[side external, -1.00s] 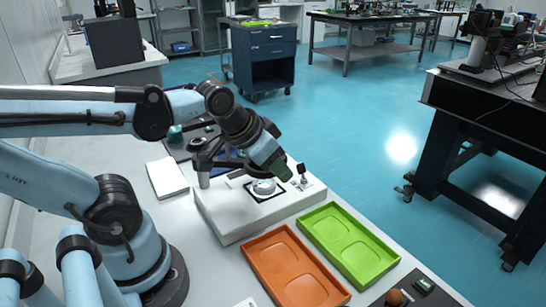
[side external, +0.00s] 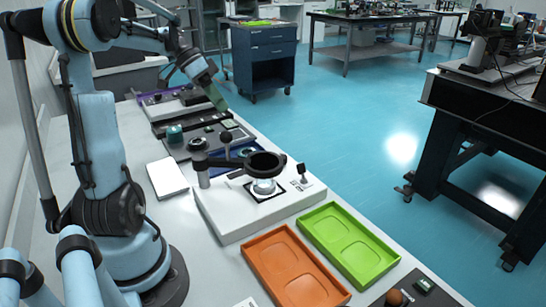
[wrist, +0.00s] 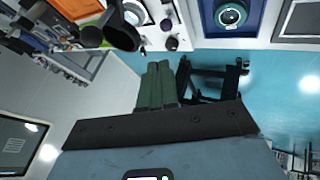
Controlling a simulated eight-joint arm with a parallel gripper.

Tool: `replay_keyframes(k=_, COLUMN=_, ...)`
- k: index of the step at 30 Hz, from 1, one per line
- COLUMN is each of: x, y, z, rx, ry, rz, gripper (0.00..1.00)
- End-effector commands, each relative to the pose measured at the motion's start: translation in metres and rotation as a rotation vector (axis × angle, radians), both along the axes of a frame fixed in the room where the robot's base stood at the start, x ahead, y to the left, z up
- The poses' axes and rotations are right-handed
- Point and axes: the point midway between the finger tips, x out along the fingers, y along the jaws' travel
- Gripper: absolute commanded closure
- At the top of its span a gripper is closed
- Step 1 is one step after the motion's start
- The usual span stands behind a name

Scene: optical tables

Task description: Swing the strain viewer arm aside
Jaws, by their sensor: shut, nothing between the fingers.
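The strain viewer has a white base (side external: 230,222) with a short post. Its black arm (side external: 225,162) reaches right from the post and ends in a black ring (side external: 265,164). The ring stands over a clear round piece (side external: 263,187) on the base. My gripper (side external: 217,98), with green fingers, is up and behind the viewer, clear of it and empty. In the wrist view, the green fingers (wrist: 158,85) are together with nothing between them.
An orange tray (side external: 252,254) and a green tray (side external: 309,221) lie in front of the viewer. A white pad (side external: 167,178) lies to its left. A dark panel with a teal round item (side external: 175,133) sits behind. A small black-topped stand (side external: 302,171) rises at the base's right.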

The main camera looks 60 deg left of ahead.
Motion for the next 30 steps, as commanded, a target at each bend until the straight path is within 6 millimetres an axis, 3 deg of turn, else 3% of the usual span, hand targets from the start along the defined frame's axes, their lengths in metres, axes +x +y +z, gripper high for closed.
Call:
replay_keyframes(k=5, x=0.005, y=-0.006, z=-0.012, rx=-0.002, ry=-0.003, rz=-0.005, gripper=1.0)
replay_keyframes(k=19, x=0.035, y=-0.049, z=-0.08, rx=-0.001, ry=-0.002, rz=-0.004, gripper=1.0)
replay_keyframes(k=24, x=0.033, y=-0.074, z=-0.08, rx=0.0, ry=-0.002, rz=-0.004, gripper=1.0)
replay_keyframes(k=30, x=0.032, y=-0.087, z=-0.079, rx=0.0, ry=-0.002, rz=-0.001, gripper=1.0)
